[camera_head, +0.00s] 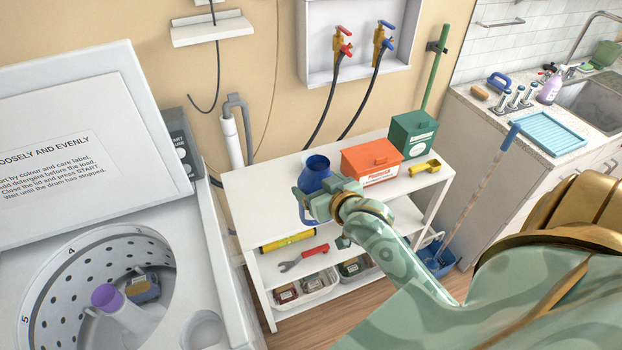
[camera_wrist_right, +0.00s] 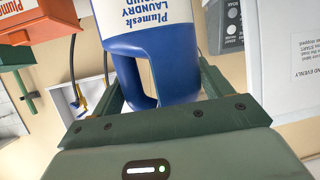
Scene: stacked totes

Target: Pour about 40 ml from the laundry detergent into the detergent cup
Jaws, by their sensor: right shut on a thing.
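The laundry detergent (camera_head: 316,174) is a blue jug with a white label, which shows large in the right wrist view (camera_wrist_right: 150,50). In the head view it stands about upright at the left part of the white shelf's top; I cannot tell if it touches it. My right gripper (camera_head: 318,202) is shut on the jug's handle side, its dark green fingers either side of it in the wrist view (camera_wrist_right: 163,88). No detergent cup can be told for sure; a round grey recess (camera_head: 203,328) shows on the washer's deck. My left gripper is not in view.
An orange box (camera_head: 371,160), a green box (camera_head: 413,133) and a yellow scoop (camera_head: 424,167) share the white shelf top (camera_head: 262,178). The open washer (camera_head: 200,245) stands at left, its drum holding a purple-topped agitator (camera_head: 107,298). A sink counter is at right.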

